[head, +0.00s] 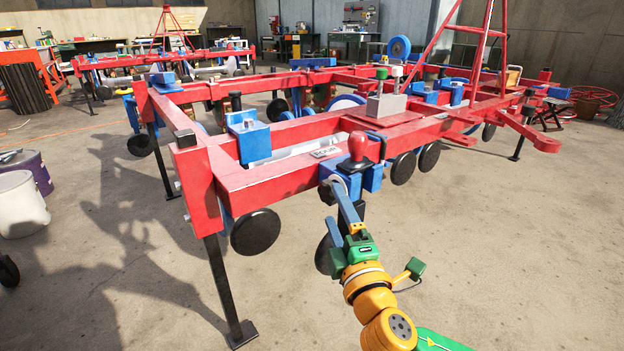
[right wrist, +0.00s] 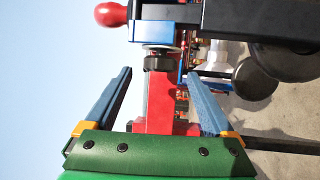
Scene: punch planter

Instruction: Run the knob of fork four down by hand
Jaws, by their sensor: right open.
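A white plate reading FOUR (head: 325,153) is on the red front beam. Beside it a red bulb-shaped knob (head: 358,147) stands upright above a blue clamp (head: 373,177). The red knob also shows at the top left of the right wrist view (right wrist: 113,15), outside the jaws. My right gripper (head: 338,188) is at the clamp's near side, below the red knob. In the right wrist view its two blue fingers (right wrist: 158,74) are spread. A small dark round part (right wrist: 158,63) shows between the fingertips, with no visible contact. I cannot tell which part is fork four's knob. My left gripper is out of view.
The red frame (head: 265,178) stands on dark legs, with black discs (head: 256,231) below it. A grey box (head: 386,104) sits on the frame. White and purple drums (head: 20,205) stand at the left. The concrete floor in front is largely clear.

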